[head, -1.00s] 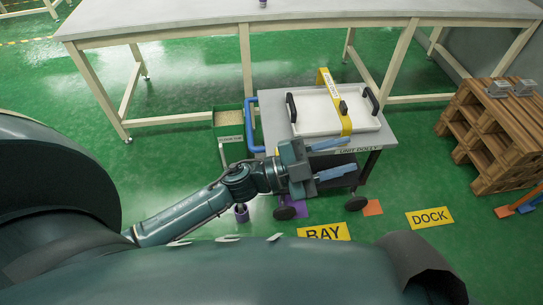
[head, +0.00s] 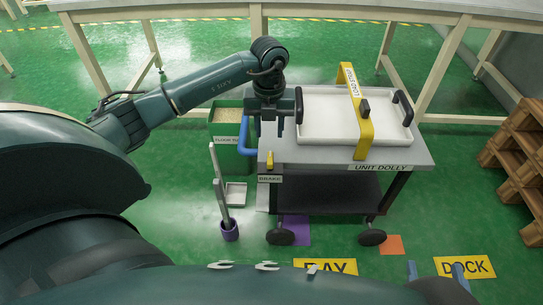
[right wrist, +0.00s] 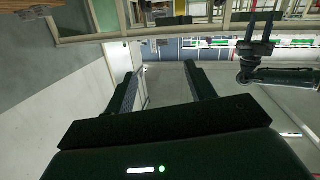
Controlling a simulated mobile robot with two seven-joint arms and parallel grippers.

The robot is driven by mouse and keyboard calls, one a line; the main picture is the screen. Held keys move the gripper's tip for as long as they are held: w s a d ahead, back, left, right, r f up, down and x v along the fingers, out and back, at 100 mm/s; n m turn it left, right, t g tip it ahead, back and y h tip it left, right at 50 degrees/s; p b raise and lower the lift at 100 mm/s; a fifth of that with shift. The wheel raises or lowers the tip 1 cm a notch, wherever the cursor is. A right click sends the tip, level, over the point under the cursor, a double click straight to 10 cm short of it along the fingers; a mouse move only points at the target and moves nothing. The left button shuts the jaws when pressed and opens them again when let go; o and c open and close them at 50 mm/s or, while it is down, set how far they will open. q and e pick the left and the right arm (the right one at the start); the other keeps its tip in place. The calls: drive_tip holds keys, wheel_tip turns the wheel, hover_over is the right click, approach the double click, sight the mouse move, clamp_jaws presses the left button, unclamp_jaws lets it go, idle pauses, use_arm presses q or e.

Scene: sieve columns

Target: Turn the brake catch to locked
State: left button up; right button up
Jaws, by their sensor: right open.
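The brake catch (head: 269,161) is a small yellow piece standing roughly upright at the front left corner of the grey unit dolly (head: 300,151). The BRAKE label (head: 269,179) is just below it. My left gripper (head: 269,128) points down above the dolly's left edge, behind and above the catch and apart from it.
A white tray (head: 325,138) with black handles and a yellow strap (head: 364,138) sits on the dolly. Wooden pallets (head: 520,160) are at right. Floor in front is mostly clear.

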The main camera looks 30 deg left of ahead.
sight(270, 158)
use_arm(q)
wheel_tip(270, 158, down, 9)
drive_tip(key=shift+d+r+b, duration=0.1)
drive_tip(key=shift+r+b, duration=0.1)
drive_tip(key=shift+b, duration=0.9)
drive_tip(key=shift+f, duration=0.65)
use_arm(e)
drive_tip(key=shift+a+n+t+y, duration=0.6)
drive_tip(key=shift+t+y, duration=0.1)
drive_tip(key=shift+t, duration=0.2)
use_arm(q)
clamp_jaws()
